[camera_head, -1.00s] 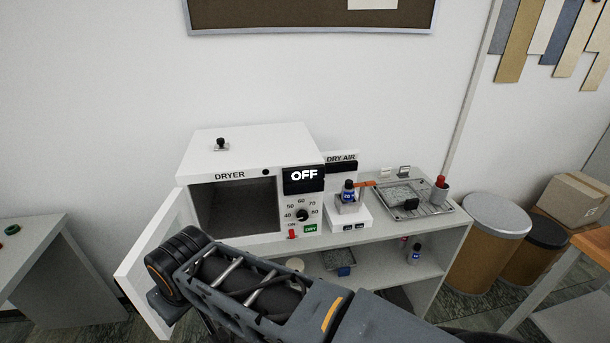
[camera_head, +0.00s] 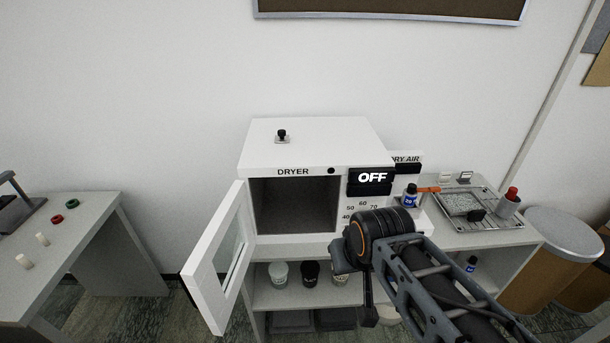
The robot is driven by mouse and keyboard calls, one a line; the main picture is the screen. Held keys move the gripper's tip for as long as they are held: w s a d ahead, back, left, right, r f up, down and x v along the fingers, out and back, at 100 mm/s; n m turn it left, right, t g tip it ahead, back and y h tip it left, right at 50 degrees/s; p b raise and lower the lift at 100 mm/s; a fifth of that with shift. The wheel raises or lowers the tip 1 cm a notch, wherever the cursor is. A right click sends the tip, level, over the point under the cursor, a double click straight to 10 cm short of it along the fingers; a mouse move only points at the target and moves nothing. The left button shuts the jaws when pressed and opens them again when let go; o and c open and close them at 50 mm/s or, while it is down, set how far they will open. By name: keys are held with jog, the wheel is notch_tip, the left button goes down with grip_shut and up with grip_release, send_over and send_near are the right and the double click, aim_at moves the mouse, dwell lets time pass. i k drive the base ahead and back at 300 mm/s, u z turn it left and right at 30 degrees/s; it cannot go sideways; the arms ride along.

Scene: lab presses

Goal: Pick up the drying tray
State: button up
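A small tray of pale granules with a black handle (camera_head: 462,204), which looks like the drying tray, sits on a larger metal tray (camera_head: 510,222) on the right of the bench. My arm reaches in from the lower right.
The dryer (camera_head: 310,150) stands with its door (camera_head: 218,262) swung open to the left; its display reads OFF and its chamber looks empty. A blue bottle (camera_head: 410,196) and a red-capped bottle (camera_head: 510,202) flank the small tray. Several jars stand on the shelf below.

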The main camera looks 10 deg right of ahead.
aim_at(456, 203)
jog(key=z, duration=2.75)
jog(key=i, duration=1.95)
jog(key=u, duration=3.95)
